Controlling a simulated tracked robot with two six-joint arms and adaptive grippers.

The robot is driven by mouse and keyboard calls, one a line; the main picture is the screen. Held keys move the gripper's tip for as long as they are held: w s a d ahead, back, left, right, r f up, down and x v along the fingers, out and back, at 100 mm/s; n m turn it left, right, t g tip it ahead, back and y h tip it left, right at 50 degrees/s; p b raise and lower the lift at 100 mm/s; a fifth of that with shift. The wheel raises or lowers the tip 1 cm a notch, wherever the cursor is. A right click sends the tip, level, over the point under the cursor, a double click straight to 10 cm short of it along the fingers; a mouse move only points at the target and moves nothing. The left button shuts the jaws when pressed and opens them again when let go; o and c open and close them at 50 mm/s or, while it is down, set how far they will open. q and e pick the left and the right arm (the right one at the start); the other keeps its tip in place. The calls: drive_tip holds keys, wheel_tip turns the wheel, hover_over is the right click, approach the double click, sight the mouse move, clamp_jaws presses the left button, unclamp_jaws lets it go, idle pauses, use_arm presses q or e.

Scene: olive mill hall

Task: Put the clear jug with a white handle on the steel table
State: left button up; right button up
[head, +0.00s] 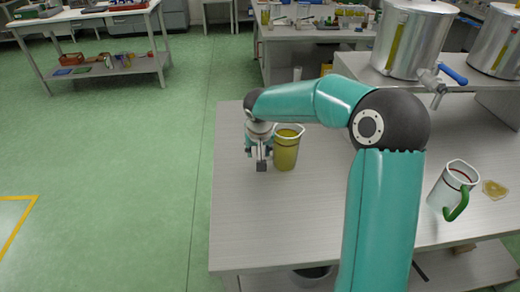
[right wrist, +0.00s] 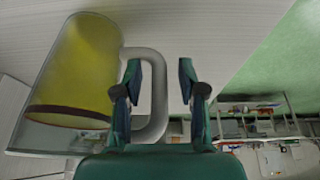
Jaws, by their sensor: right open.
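The clear jug (head: 287,150) holds yellow-green liquid and stands upright near the left edge of the light grey table (head: 320,215). In the right wrist view the jug (right wrist: 80,75) shows at the left with its white handle (right wrist: 158,95). My right gripper (head: 262,160) is beside the jug. In the wrist view the open fingers (right wrist: 160,80) are on either side of the handle's outer bar, with the left finger seen across the loop. I cannot tell for sure which table is the steel one. My left gripper is out of view.
A second clear jug with a green handle (head: 452,190) stands at the right, near a yellowish patch (head: 494,189). Steel vats (head: 412,40) with a tap stand on a raised shelf behind. Other tables stand at the far left (head: 85,14) and far centre (head: 310,33). Green floor is clear at left.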

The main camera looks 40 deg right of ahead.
drive_tip(key=v, duration=1.2)
drive_tip(key=shift+s, duration=0.15)
